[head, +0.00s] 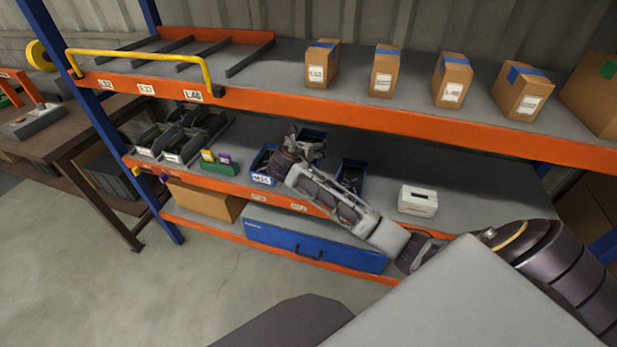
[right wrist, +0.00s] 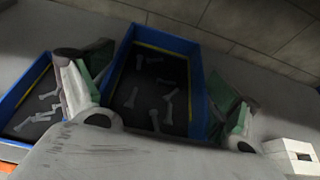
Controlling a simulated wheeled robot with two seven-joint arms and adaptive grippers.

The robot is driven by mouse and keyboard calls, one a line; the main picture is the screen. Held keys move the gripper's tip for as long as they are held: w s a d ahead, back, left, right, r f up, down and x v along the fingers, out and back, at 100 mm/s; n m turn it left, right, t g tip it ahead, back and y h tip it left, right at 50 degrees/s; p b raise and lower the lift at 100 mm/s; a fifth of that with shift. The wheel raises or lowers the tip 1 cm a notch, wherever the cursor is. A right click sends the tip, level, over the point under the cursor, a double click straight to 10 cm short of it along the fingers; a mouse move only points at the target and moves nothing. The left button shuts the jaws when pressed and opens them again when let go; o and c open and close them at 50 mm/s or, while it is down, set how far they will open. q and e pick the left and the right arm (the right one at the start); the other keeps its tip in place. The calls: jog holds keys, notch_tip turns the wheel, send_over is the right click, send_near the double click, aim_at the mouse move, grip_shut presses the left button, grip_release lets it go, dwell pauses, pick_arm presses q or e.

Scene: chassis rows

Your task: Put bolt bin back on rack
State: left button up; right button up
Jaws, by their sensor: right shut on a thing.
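The blue bolt bin (right wrist: 150,88), holding several pale bolts, sits between the two fingers of my right gripper (right wrist: 160,108) in the right wrist view. The gripper is shut on it across its width. In the head view my right gripper (head: 300,152) is over the middle shelf of the rack (head: 385,205) and partly covers a blue bin (head: 316,136). Whether the held bin touches the shelf I cannot tell. My left gripper is not in view.
A labelled blue bin (head: 262,178) stands left of the gripper, and another (head: 351,172) right of it. A green bin (head: 220,169), dark trays (head: 175,140) and a white box (head: 418,201) share the shelf. The upper shelf's orange beam (head: 380,118) runs above.

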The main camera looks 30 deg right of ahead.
notch_tip(320, 180, down, 6)
jog(key=shift+r+b, duration=0.25)
jog(key=shift+b, duration=0.15)
jog(key=shift+f, duration=1.55)
jog(key=shift+f+b, duration=0.3)
jog(key=shift+f, duration=0.35)
jog(key=o, duration=1.1)
jog(key=shift+f, duration=0.1)
jog(key=shift+c, duration=0.2)
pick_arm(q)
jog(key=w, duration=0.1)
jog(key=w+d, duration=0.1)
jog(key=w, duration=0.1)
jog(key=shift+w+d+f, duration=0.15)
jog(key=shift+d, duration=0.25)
pick_arm(e)
jog(key=shift+o, duration=0.3)
